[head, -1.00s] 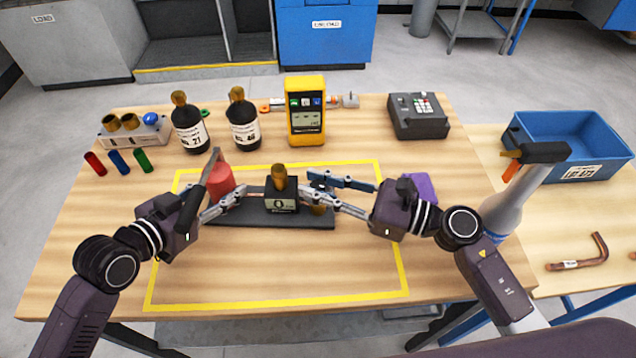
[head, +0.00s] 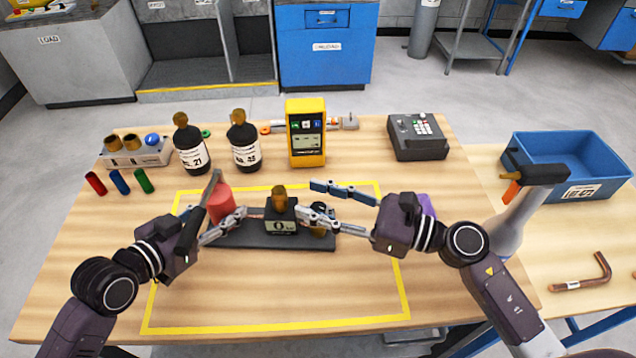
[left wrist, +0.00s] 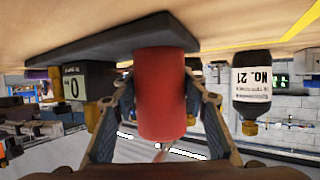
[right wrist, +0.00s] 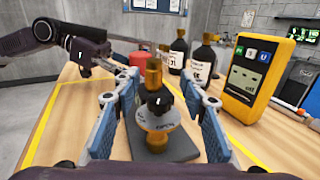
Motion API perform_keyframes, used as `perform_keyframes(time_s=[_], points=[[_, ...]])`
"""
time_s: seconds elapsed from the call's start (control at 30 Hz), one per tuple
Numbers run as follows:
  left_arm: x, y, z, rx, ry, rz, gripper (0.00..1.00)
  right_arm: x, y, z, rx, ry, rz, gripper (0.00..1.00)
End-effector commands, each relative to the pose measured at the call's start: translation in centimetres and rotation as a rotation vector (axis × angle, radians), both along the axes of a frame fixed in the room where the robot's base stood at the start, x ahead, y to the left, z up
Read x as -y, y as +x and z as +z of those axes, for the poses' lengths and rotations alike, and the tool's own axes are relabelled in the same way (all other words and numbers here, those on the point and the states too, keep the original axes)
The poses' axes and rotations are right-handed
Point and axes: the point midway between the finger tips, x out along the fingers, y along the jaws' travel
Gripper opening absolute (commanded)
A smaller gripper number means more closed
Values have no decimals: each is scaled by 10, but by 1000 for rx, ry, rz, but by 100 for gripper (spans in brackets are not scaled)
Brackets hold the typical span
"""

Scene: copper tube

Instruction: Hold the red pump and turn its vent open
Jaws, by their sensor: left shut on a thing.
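The red pump (head: 221,203) has a red cylinder, a dark block with a 0 display (head: 281,216) and a brass top, all on a dark base plate (head: 280,242). My left gripper (head: 222,228) is shut on the red cylinder; the left wrist view shows the cylinder (left wrist: 161,95) between both fingers. The vent (right wrist: 157,115), a round pale dial with a black knob, shows on the block's side in the right wrist view. My right gripper (right wrist: 160,110) is open, its blue-padded fingers apart on either side of the vent. In the head view, its near finger partly covers the vent.
Two black bottles (head: 189,150) and a yellow meter (head: 306,140) stand behind the pump. A grey keypad device (head: 417,140) is at the back right. A purple item (head: 427,205) lies partly hidden behind my right gripper. The table's front, within the yellow outline, is clear.

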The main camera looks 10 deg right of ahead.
Motion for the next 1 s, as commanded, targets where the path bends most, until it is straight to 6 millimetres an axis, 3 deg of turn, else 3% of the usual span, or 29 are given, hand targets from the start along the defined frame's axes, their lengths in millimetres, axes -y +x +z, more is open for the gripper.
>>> perform_keyframes(time_s=[0.2, 0.43, 0.83, 1.0], points=[[1, -1, -1, -3, -2, -1, 0, 0, 0, 44, 8, -5, 3, 39], [1, 0, -1, -3, -2, -1, 0, -1, 0, 72, 3, -1, 2, 39], [0, -1, -1, -3, -1, 0, 0, 0, 0, 78, 0, 0, 1, 39], [0, 0, -1, -3, -1, 0, 0, -5, -4, 71, -24, 26, -11, 39]])
